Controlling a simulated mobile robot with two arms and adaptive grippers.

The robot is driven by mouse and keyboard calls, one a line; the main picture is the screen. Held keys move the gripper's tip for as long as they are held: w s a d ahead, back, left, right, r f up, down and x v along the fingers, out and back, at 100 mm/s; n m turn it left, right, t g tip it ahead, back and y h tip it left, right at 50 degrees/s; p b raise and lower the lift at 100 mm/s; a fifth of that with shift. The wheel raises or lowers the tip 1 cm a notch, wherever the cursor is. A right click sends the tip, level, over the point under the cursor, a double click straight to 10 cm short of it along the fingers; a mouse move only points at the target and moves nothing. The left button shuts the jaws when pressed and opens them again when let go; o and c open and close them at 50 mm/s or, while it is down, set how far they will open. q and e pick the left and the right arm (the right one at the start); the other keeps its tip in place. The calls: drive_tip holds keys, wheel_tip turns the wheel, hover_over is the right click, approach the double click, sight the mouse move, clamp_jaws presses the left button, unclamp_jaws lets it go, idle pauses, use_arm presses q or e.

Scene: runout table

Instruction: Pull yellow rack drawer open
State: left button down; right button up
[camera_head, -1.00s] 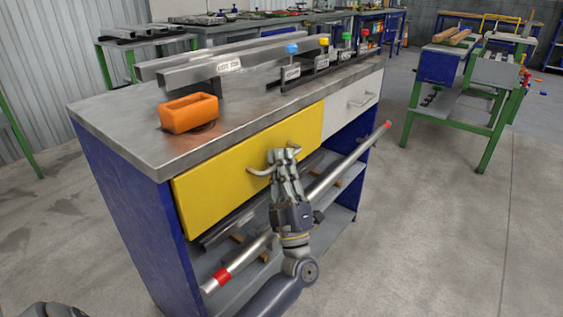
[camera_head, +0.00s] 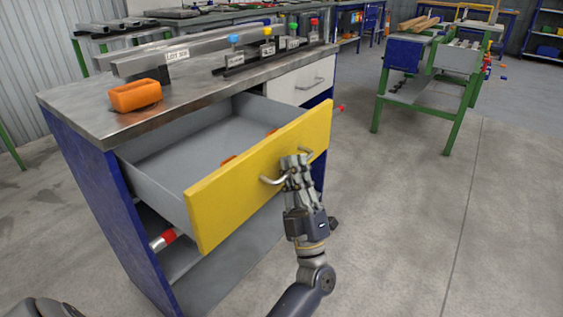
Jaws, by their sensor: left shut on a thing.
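The yellow-fronted drawer (camera_head: 240,190) stands well out from the blue rack, and its grey inside shows. Two small orange things lie in it, partly hidden behind the front panel. My left gripper (camera_head: 294,166) is shut on the drawer's metal handle (camera_head: 271,181), whose ends show on both sides of the fingers. My right gripper does not show.
The steel top (camera_head: 88,110) bears an orange block (camera_head: 135,96), grey metal bars and a rail (camera_head: 270,58) with coloured knobs. A white drawer (camera_head: 295,84) beside the yellow one is shut. A green-legged table (camera_head: 420,90) stands at the right, with open floor before it.

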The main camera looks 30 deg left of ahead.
use_arm(q)
drive_tip(key=shift+s+d+f, duration=0.1)
drive_tip(key=shift+d, duration=1.05)
drive_tip(key=c, duration=2)
unclamp_jaws()
drive_tip(key=shift+o, duration=0.2)
drive_tip(key=v, duration=0.7)
drive_tip(key=shift+f, duration=0.2)
drive_tip(key=shift+s+d, duration=0.1)
